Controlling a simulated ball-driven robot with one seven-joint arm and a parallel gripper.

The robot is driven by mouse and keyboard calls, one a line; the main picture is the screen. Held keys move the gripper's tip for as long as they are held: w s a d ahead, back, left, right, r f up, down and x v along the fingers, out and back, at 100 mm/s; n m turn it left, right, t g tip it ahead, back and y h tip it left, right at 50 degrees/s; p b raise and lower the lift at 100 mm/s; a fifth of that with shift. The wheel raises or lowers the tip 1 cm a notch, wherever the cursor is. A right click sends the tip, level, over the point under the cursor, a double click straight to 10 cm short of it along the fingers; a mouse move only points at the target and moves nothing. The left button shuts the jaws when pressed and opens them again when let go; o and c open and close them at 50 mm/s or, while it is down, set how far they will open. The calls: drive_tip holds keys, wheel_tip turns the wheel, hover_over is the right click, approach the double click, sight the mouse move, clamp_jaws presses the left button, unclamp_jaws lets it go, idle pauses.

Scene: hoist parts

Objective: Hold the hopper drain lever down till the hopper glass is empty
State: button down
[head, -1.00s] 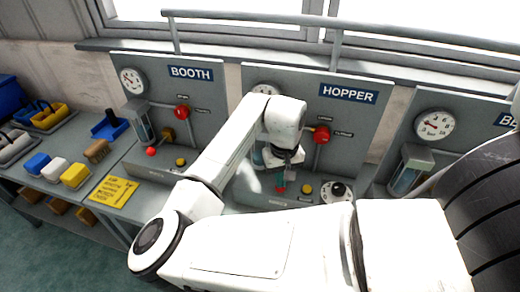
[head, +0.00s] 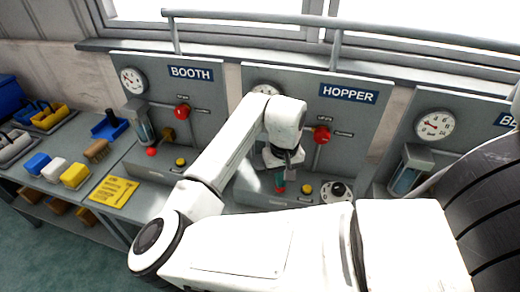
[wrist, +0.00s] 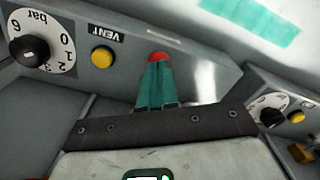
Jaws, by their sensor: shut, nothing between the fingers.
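The hopper panel (head: 350,125) stands at the middle of the head view, with a blue HOPPER sign. My gripper (wrist: 158,68) is shut and empty, its teal fingers together. In the wrist view the fingertips meet the red knob of the drain lever (wrist: 158,57), covering part of it; whether they press on it I cannot tell. In the head view the red knob (head: 279,189) shows just under the fingers. The hopper glass is mostly hidden behind my arm in the head view, so its level cannot be read.
Next to the lever are a yellow VENT button (wrist: 103,57) and a bar dial (wrist: 40,45). The booth panel (head: 205,95) stands to the left, another panel with a gauge (head: 436,125) to the right. A rail (head: 260,17) runs above. A bench with brushes lies far left.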

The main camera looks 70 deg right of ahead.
drive_tip(key=shift+r, duration=0.1)
wheel_tip(320, 180, up, 7)
drive_tip(key=p, duration=0.7)
drive_tip(key=s+a+r, duration=0.1)
drive_tip(key=a+r, duration=0.1)
drive_tip(key=a, duration=0.8)
drive_tip(key=shift+s+r, duration=0.15)
drive_tip(key=shift+r, duration=0.25)
drive_tip(key=c, duration=1.8)
unclamp_jaws()
